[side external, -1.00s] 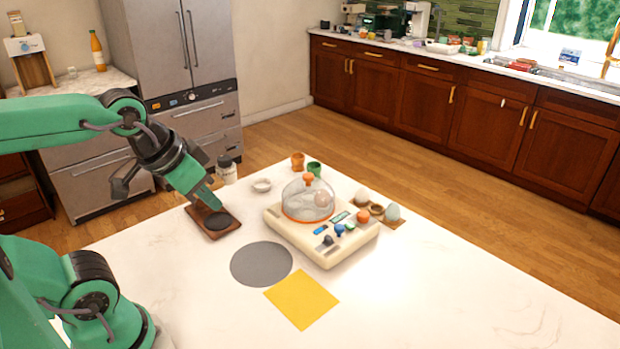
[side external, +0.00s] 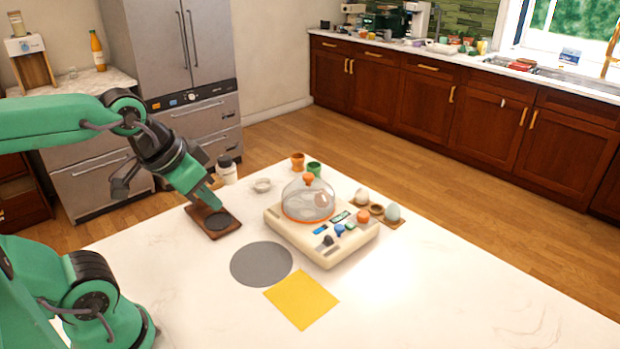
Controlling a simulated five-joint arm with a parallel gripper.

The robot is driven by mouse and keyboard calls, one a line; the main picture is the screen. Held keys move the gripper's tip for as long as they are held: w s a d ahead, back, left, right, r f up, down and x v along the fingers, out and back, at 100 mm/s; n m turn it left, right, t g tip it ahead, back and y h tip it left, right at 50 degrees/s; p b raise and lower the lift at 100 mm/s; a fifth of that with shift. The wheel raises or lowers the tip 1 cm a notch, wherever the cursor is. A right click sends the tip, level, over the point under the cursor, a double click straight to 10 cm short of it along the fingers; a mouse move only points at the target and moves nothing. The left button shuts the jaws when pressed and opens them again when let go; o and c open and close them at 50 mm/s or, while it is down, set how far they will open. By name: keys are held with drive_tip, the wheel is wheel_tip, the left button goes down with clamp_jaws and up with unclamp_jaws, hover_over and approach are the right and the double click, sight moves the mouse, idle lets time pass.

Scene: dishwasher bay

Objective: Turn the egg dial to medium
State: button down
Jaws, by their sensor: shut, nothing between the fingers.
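The cream egg cooker (side external: 335,252) stands on the white table, right of my gripper. Its clear dome (side external: 307,200) has an orange knob on top and an orange rim, with something rounded and reddish inside. On its sloped front are a dark knob (side external: 328,240), a blue knob (side external: 340,230), a small green part (side external: 350,226) and an orange knob (side external: 362,216). Which one is the egg dial, and its setting, are too small to tell. My gripper (side external: 210,207) is shut and empty, pointing down at the brown board, well left of the cooker and apart from it.
The brown board (side external: 228,232) bears a dark disc. A dark-lidded white jar (side external: 226,174), small white dish (side external: 262,185), orange cup (side external: 298,161) and green cup (side external: 314,169) stand behind. Eggs (side external: 392,212) sit right of the cooker. A grey circle (side external: 261,264) and yellow square (side external: 301,299) lie in front.

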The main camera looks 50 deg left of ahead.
drive_tip(key=c, duration=1.3)
unclamp_jaws()
drive_tip(key=shift+w+r, duration=0.15)
drive_tip(key=shift+c, duration=0.2)
drive_tip(key=shift+o, duration=1.3)
drive_tip(key=shift+w+r, duration=0.1)
drive_tip(key=shift+w, duration=0.1)
drive_tip(key=w+d+r+n+g, duration=0.1)
drive_tip(key=w+n, duration=0.2)
drive_tip(key=w, duration=0.7)
drive_tip(key=w+d+r+n+g, duration=0.1)
drive_tip(key=w+r+n+g, duration=0.1)
drive_tip(key=w, duration=0.7)
drive_tip(key=w+f+n+g, duration=0.1)
drive_tip(key=w+f, duration=0.3)
drive_tip(key=w, duration=0.1)
drive_tip(key=w+d+f+n, duration=0.1)
drive_tip(key=w+f+n, duration=0.1)
drive_tip(key=w+f, duration=0.3)
drive_tip(key=w+d+f+n+g, duration=0.1)
drive_tip(key=w+f+n, duration=0.1)
drive_tip(key=w+f, duration=0.3)
drive_tip(key=shift+w+d+f+g, duration=0.1)
drive_tip(key=shift+w+g, duration=0.05)
drive_tip(key=shift+w, duration=0.35)
drive_tip(key=shift+w+d+f+g, duration=0.1)
drive_tip(key=shift+w+g, duration=0.05)
drive_tip(key=shift+w, duration=0.3)
drive_tip(key=shift+w+f+n, duration=0.2)
drive_tip(key=shift+f+n, duration=0.1)
